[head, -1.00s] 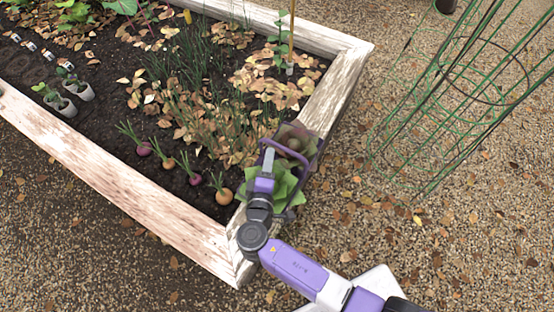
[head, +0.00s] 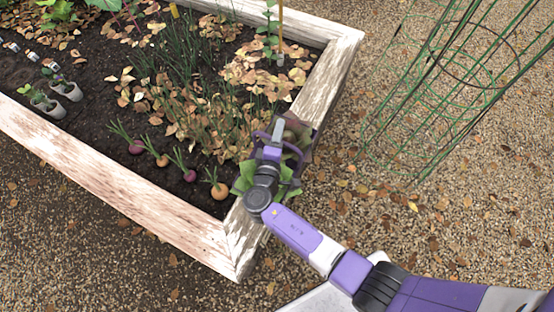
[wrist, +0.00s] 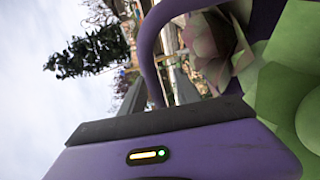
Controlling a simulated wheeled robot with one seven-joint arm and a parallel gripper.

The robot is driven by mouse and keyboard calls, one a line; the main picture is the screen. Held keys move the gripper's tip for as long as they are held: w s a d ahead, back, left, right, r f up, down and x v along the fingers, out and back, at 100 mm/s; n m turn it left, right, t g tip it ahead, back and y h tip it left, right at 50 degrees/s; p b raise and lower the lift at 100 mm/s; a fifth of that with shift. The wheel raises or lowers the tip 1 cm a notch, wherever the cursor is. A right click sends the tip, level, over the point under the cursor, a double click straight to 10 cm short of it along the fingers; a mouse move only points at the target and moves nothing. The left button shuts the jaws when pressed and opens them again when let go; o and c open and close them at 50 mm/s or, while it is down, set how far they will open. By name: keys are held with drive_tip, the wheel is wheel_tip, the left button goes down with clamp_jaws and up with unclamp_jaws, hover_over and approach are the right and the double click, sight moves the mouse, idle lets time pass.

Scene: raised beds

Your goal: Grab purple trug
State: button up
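The purple trug (head: 298,153) sits at the right-hand timber edge of the raised bed, near its front corner. Green leafy heads and a dusky pink rosette show in it. My gripper (head: 277,131) is over the trug at its arched handle and hides part of it. In the wrist view the purple handle (wrist: 149,50) curves close in front of my gripper, passing behind a dark finger bar. Leaves and the rosette lie to the right there. The gap between my fingers is hidden, so I cannot tell whether they are closed on the handle.
The raised bed's pale timber wall (head: 120,185) runs along the front. Root vegetables (head: 190,175), dry leaves and small pots (head: 68,90) are in the soil. A green wire plant cage (head: 440,90) stands on the gravel at right.

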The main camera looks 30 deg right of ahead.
clamp_jaws()
idle(1.4)
